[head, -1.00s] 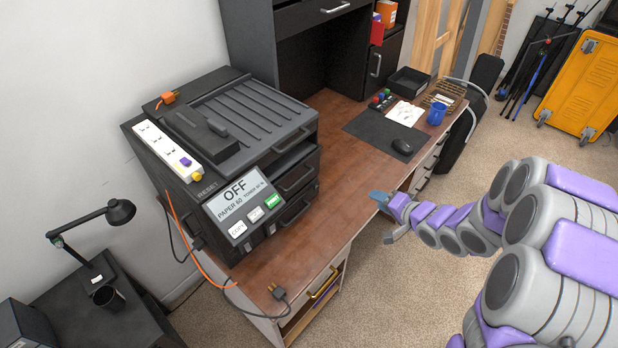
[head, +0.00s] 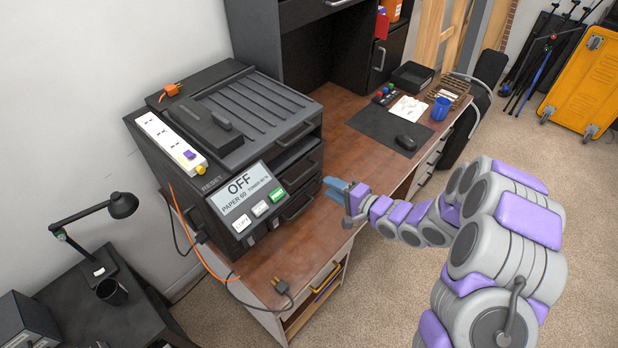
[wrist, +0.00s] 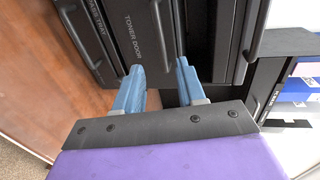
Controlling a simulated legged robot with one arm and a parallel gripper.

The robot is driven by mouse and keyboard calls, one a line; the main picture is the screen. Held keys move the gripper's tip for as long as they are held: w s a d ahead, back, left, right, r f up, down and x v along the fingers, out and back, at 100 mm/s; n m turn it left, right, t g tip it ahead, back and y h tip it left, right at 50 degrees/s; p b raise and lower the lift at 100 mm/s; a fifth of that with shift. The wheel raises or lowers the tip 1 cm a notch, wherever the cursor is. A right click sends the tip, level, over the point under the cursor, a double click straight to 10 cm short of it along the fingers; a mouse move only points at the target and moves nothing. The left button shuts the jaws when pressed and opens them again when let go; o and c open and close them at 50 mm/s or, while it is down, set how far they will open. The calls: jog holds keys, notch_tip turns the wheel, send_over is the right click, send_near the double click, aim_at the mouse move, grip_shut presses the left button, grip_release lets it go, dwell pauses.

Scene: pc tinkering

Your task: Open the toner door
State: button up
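The dark grey printer (head: 250,130) stands on the wooden desk. Its toner door (wrist: 133,45), labelled TONER DOOR, is a flat dark panel with a vertical bar handle (wrist: 158,30) in the wrist view. The door looks closed. In the head view the printer's handled front panels face right, towards my arm. My gripper (wrist: 158,68) has two blue fingers spread apart, and the handle's lower end shows in the gap between their tips. I cannot tell whether the fingers touch it. In the head view my gripper (head: 337,190) is just right of the printer front.
A power strip (head: 170,145) lies on top. A loose plug (head: 281,287) lies at the desk's front. A mouse (head: 406,142) sits further back.

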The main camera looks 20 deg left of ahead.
jog(key=b+x, duration=0.2)
jog(key=x, duration=0.8)
jog(key=shift+a, duration=0.2)
jog(key=shift+d, duration=0.3)
jog(key=c, duration=0.3)
grip_shut()
